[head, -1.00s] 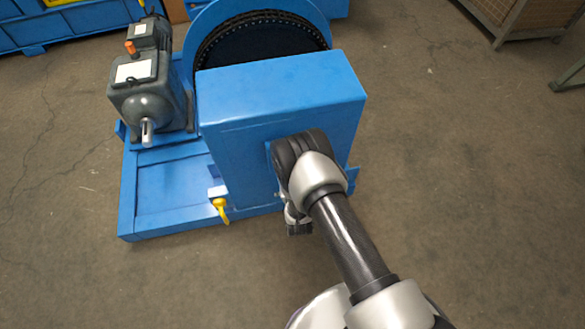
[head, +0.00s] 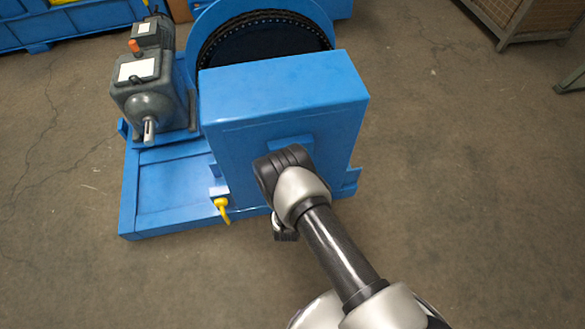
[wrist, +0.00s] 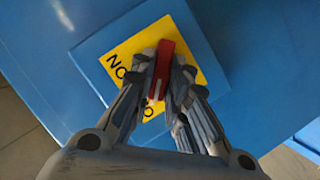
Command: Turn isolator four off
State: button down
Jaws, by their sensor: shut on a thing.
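A red isolator handle (wrist: 165,53) stands on a yellow plate (wrist: 196,61) with black lettering, partly covered, on a blue box. In the wrist view my gripper (wrist: 161,84) is shut on the red handle, with a finger on each side of it. The handle runs nearly upright in that picture, leaning slightly. Part of the lettering and the handle's lower end are hidden by the fingers. In the head view my wrist hides the handle, and the blue housing (head: 285,90) of the machine stands behind it. I cannot read an isolator number.
A grey motor (head: 145,95) with a bare shaft stands at the left of the blue base (head: 165,205). A yellow lever (head: 221,207) hangs at the front edge, left of my arm. A large chain wheel (head: 265,40) is behind the housing.

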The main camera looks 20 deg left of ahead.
jog(key=c, duration=1.6)
grip_release()
jog(key=shift+o, duration=0.2)
jog(key=shift+s, duration=0.1)
jog(key=v, duration=1.2)
